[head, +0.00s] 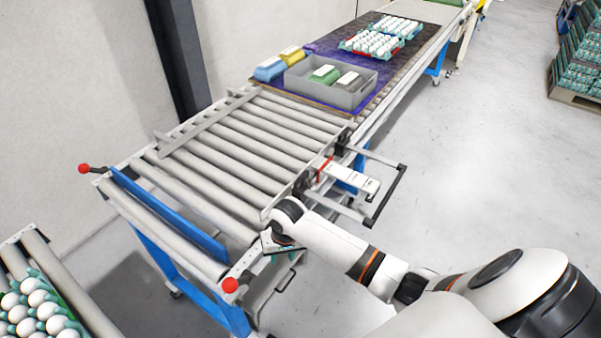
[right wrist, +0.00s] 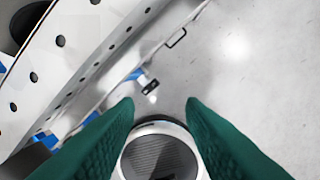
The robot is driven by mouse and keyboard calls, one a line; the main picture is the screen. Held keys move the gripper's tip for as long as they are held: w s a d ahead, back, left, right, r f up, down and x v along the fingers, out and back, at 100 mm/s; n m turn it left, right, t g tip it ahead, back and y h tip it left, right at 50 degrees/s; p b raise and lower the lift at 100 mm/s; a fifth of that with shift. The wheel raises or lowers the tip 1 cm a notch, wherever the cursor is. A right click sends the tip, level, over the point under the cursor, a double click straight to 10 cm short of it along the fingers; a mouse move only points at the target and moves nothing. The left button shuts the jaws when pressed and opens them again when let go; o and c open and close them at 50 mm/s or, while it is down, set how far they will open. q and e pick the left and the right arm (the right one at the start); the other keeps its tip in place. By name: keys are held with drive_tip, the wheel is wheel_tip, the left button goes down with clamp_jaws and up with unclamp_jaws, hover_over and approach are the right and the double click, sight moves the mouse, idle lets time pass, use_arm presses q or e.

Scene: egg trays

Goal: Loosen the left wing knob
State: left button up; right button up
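I cannot tell for sure which part is the left wing knob. One red ball knob (head: 85,168) sits on a black stem at the conveyor's far left corner. Another red ball knob (head: 230,285) sits at its near corner. Small dark fittings (head: 303,186) show along the right side rail, too small to make out. My right gripper (head: 283,247) is low beside the near right edge of the rollers. In the right wrist view its two green fingers (right wrist: 157,103) stand apart with nothing gripped between them. My left gripper is out of view.
The roller conveyor (head: 222,150) has a blue stop plate (head: 168,213). A grey bin (head: 350,98) and egg trays (head: 372,45) stand farther back. More eggs (head: 38,298) are at lower left.

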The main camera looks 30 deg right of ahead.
wheel_tip(320, 180, up, 5)
drive_tip(key=w+d+m, duration=0.1)
drive_tip(key=w, duration=0.1)
wheel_tip(320, 180, up, 17)
drive_tip(key=m+g, duration=0.1)
drive_tip(key=m, duration=0.8)
hover_over(301, 176)
drive_tip(key=shift+h, duration=0.3)
wheel_tip(301, 176, down, 12)
drive_tip(key=shift+r+p, duration=0.1)
drive_tip(key=shift+p, duration=0.9)
drive_tip(key=shift+c, duration=0.6)
clamp_jaws()
